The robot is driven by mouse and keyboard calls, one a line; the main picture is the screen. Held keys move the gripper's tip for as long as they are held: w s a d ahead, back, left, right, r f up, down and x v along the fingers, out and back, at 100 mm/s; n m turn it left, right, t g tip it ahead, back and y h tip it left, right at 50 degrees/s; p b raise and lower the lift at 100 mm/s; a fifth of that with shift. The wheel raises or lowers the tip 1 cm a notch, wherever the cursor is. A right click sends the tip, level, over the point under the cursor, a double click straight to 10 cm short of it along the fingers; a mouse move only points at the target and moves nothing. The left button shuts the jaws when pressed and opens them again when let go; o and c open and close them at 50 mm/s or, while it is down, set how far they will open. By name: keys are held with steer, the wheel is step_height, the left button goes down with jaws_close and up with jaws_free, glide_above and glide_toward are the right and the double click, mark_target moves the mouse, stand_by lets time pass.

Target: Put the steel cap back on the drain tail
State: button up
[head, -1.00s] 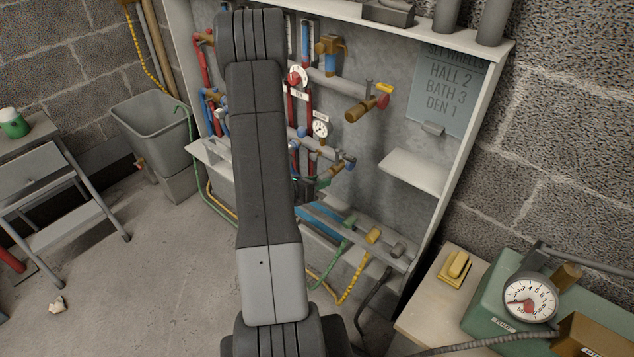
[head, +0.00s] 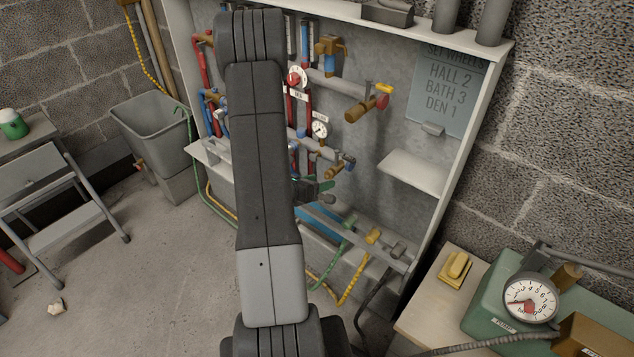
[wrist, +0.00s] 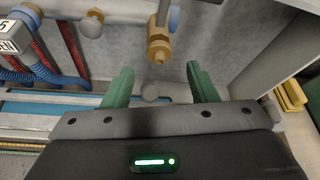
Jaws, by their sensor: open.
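A brass fitting with a narrow downward end, which looks like the drain tail (wrist: 158,46), hangs from a pipe at the top middle of the wrist view. Its end shows bare brass. It also shows in the head view (head: 336,171), just right of my arm. My gripper (wrist: 161,76) is open, its two green fingers spread below and on either side of the tail, apart from it. In the head view my gripper (head: 318,189) is mostly hidden by my arm.
Pipes and a pressure gauge (head: 319,129) crowd the panel around my gripper. A white side shelf (head: 414,173) juts out on the right. Hose ends, including a yellow one (head: 373,235), lie along the cabinet's bottom. A bench with a green pump (head: 489,292) stands at front right.

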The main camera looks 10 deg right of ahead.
steer(key=p+v, duration=0.2)
steer(key=v, duration=1.1)
steer(key=shift+s+a, duration=0.2)
steer(key=shift+a, duration=0.1)
steer(key=shift+r, duration=0.15)
steer(key=b+x, duration=0.2)
steer(key=x, duration=1.1)
steer(key=shift+w+d+f, duration=0.2)
steer(key=shift+d, duration=0.1)
